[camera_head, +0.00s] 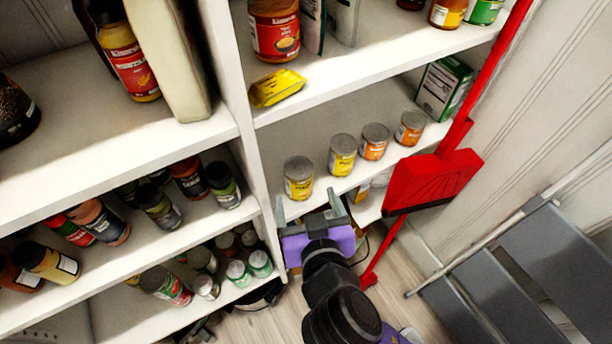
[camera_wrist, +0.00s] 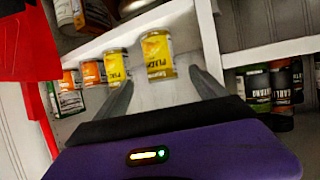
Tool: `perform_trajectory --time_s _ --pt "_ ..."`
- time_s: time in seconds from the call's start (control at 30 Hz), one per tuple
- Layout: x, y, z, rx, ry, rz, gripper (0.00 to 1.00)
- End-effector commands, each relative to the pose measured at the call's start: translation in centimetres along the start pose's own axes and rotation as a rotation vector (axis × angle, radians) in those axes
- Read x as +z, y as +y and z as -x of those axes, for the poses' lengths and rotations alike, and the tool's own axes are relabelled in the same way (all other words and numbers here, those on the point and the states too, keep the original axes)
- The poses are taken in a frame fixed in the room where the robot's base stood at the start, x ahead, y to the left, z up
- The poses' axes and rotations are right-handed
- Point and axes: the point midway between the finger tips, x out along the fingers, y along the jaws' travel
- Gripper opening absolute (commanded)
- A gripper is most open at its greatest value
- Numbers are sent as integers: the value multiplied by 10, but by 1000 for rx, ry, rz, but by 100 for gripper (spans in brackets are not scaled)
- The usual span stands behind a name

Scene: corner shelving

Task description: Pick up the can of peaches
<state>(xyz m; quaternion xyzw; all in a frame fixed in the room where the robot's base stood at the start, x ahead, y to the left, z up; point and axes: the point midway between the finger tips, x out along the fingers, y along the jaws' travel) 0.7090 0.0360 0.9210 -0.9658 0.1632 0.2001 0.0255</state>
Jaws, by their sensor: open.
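A yellow can of peaches (camera_head: 298,180) with a grey lid stands at the left end of a row of cans on the middle right shelf. In the wrist view the can of peaches (camera_wrist: 157,57) shows a PEACH label, ahead of and between my fingertips. My gripper (camera_head: 309,203) is open and empty in front of the shelf, just below and apart from this can. The gripper's two fingers (camera_wrist: 160,84) are spread in the wrist view. Another yellow can (camera_head: 342,157) stands to its right; it also shows in the wrist view (camera_wrist: 115,67).
Two orange-labelled cans (camera_head: 374,143) continue the row. A white divider (camera_head: 243,110) stands left of the cans. A shelf above holds a yellow packet (camera_head: 277,88). A red dustpan (camera_head: 436,180) hangs to the right of my gripper. A grey step ladder (camera_head: 530,270) stands at lower right.

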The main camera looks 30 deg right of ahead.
Motion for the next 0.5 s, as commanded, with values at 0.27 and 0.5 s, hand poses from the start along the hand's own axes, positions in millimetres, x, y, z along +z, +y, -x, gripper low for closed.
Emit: perform_trajectory --time_s 0.27,0.5 --pt "-14 -3 -9 37 13 -32 81" --pt "-15 -1 -48 36 13 -33 81"
